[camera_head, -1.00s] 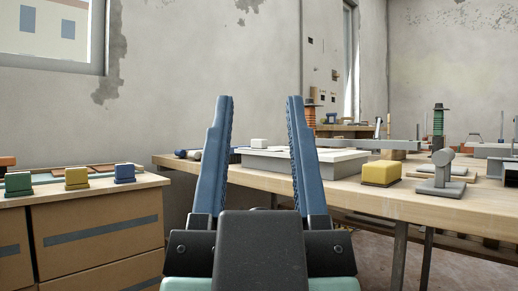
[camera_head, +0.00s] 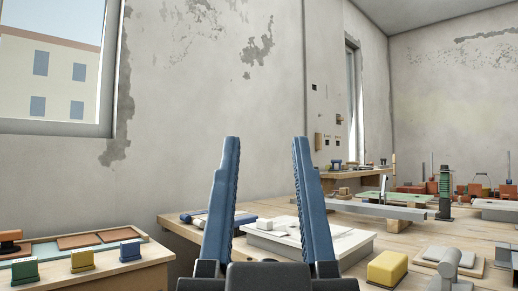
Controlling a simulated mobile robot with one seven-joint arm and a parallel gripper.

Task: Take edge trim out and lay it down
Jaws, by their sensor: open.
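My gripper (camera_head: 265,140) is open and empty, its two blue fingers pointing up in front of the wall and the wooden table (camera_head: 405,240). I cannot pick out the edge trim for certain. A long, thin grey bar (camera_head: 370,209) lies across the far part of the table, to the right of my fingers, and may or may not be it. A white, shallow box-like piece (camera_head: 270,243) lies on the table behind my fingers, partly hidden by the right one.
A yellow block (camera_head: 387,268) and a grey fixture (camera_head: 449,262) stand near the table's front. A green coil post (camera_head: 445,190) stands farther back. At left, a cabinet top holds green (camera_head: 25,271), yellow (camera_head: 82,260) and blue (camera_head: 130,249) blocks. Reddish pieces, one with a wire handle, lie far right.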

